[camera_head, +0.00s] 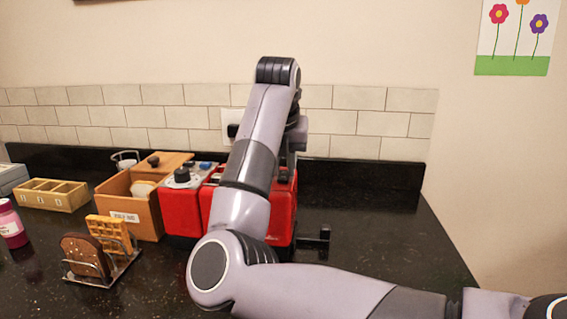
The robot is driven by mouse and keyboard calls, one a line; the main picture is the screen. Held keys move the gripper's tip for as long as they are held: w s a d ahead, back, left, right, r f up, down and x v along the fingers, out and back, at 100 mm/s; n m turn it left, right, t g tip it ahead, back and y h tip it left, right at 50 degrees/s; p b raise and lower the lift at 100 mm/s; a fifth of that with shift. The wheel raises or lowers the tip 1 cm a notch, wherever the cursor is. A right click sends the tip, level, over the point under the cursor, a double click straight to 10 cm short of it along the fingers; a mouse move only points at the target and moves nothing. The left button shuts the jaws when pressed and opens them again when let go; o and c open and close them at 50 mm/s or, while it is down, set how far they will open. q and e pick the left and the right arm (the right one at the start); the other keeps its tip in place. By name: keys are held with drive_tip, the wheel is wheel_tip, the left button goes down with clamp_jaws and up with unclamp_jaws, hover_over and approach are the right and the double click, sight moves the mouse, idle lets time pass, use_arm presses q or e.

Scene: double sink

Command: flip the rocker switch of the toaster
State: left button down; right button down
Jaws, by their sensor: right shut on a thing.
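The red toaster (182,212) stands on the dark counter, mostly hidden behind my right arm. It has a black knob and blue parts on top at its left, and a black part (318,241) sticks out at its lower right. I cannot make out the rocker switch. My right arm rises in front of the toaster and bends over at the top. My right gripper (286,174) points down at the toaster's top right. It is shut on part of the toaster, but its fingertips are largely hidden. My left gripper is out of view.
Left of the toaster are an open wooden bread box (131,205) and a rack (102,262) holding toast and a waffle. A divided wooden tray (50,194) and a pink jar (11,224) lie farther left. A tiled wall stands behind.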

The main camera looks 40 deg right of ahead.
sight(283, 176)
drive_tip(key=p, duration=0.1)
drive_tip(key=g+y+p, duration=0.1)
drive_tip(key=p, duration=0.1)
drive_tip(key=shift+w+d+r, duration=0.15)
drive_tip(key=shift+d+r, duration=0.05)
drive_tip(key=shift+r, duration=0.15)
drive_tip(key=shift+w+d+f+g+y+p, duration=0.15)
drive_tip(key=shift+f+g+y+p, duration=0.2)
drive_tip(key=shift+y+p, duration=0.3)
drive_tip(key=c, duration=1)
unclamp_jaws()
drive_tip(key=shift+o, duration=0.2)
drive_tip(key=shift+s+a+r, duration=0.1)
drive_tip(key=shift+a+r, duration=0.05)
drive_tip(key=shift+r, duration=1.05)
drive_tip(key=shift+s+a+r, duration=0.1)
drive_tip(key=shift+s+r, duration=0.05)
drive_tip(key=shift+r, duration=1)
drive_tip(key=shift+s+a+r, duration=0.1)
drive_tip(key=shift+a+r, duration=0.05)
drive_tip(key=shift+r, duration=1.05)
